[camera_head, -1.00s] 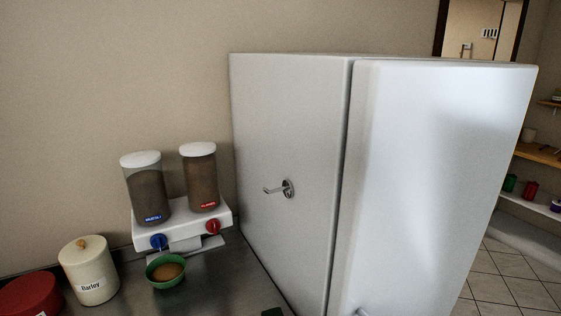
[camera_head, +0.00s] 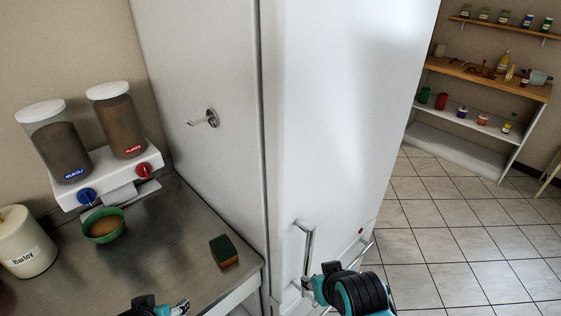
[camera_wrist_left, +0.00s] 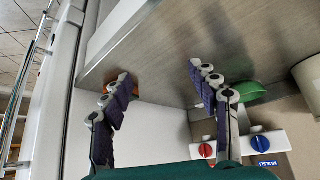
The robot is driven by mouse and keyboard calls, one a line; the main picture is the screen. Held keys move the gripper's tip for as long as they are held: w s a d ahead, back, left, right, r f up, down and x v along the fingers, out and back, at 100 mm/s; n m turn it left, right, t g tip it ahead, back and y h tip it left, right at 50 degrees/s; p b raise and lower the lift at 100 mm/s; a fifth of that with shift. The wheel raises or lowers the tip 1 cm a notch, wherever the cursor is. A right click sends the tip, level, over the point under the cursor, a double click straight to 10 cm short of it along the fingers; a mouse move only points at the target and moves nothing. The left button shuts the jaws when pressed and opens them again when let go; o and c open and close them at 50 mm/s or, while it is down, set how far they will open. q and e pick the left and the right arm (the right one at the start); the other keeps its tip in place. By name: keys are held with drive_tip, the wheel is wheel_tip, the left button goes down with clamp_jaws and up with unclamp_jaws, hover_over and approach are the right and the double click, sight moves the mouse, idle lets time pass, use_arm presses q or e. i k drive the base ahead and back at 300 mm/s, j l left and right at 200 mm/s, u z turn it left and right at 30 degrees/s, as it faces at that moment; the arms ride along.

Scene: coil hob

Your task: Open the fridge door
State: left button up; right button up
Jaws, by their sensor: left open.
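The white fridge door (camera_head: 335,110) fills the middle of the head view and looks shut against the fridge body (camera_head: 200,70). A vertical metal handle (camera_head: 308,248) sits low on the door front. My right gripper (camera_head: 312,285) is beside the lower part of this handle. I cannot tell if it touches the handle or how wide its jaws are. My left gripper (camera_head: 180,305) is at the bottom edge, in front of the counter. In the left wrist view, its fingers (camera_wrist_left: 158,73) are apart with nothing between them.
A green-and-brown sponge (camera_head: 224,250) lies near the counter's (camera_head: 175,235) right edge. A green bowl (camera_head: 103,226), cereal dispenser (camera_head: 110,180) and Barley jar (camera_head: 25,245) stand left. A hook (camera_head: 205,118) sticks out from the fridge side. Tiled floor (camera_head: 450,220) is clear at right.

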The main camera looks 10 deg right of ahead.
sight(341, 78)
drive_tip(key=k+l+z, duration=0.2)
drive_tip(key=z, duration=0.2)
drive_tip(key=k+l+z, duration=0.15)
drive_tip(key=l+z, duration=0.25)
drive_tip(key=k+l+z, duration=0.15)
drive_tip(key=z, duration=0.25)
drive_tip(key=l, duration=0.1)
